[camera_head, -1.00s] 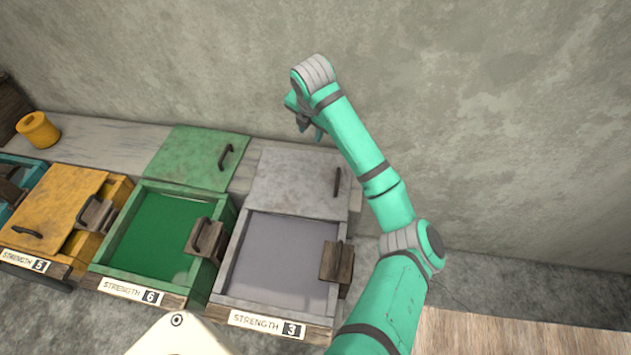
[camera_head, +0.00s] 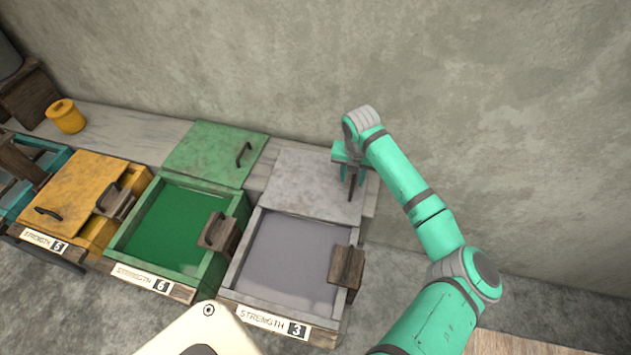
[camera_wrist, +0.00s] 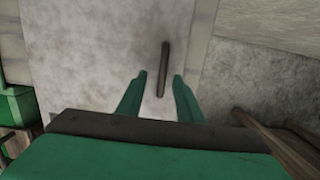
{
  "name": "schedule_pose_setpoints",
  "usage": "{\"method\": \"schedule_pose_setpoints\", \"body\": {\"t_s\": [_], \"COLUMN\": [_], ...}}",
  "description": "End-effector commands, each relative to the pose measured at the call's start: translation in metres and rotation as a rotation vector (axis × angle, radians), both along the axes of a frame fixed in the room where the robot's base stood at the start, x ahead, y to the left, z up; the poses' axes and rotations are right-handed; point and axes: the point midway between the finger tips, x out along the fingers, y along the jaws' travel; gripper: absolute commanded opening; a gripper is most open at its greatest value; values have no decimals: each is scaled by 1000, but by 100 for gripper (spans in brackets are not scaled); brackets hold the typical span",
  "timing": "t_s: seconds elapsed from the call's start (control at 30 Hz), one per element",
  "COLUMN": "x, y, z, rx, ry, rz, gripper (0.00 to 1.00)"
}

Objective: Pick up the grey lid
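The grey lid (camera_head: 305,185) is a flat square panel with a dark bar handle (camera_head: 351,187). It lies behind the open grey bin (camera_head: 292,258) in the head view. In the wrist view the lid (camera_wrist: 110,60) spreads below my gripper, and its handle (camera_wrist: 163,68) appears between and slightly beyond the fingertips. My gripper (camera_head: 350,170) is over the lid's right side by the handle. In the wrist view my gripper's two green fingers (camera_wrist: 160,78) are apart, with nothing clearly held. I cannot tell the exact height above the handle.
A green lid (camera_head: 212,152) lies left of the grey lid, behind the open green bin (camera_head: 172,228). A yellow bin with its lid (camera_head: 82,188) stands farther left. A yellow pot (camera_head: 66,115) stands on the back ledge. The concrete wall (camera_head: 480,100) rises close behind.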

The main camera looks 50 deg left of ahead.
Motion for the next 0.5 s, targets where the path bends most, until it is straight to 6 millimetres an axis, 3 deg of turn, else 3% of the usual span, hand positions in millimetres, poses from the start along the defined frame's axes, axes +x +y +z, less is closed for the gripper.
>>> {"method": "schedule_pose_setpoints", "body": {"t_s": [0.23,0.5], "x": [5,7], "y": [-1,-1], "z": [-35,-44], "rx": [-2,0], "ry": [4,1], "rz": [-4,-4], "gripper": [33,33]}}
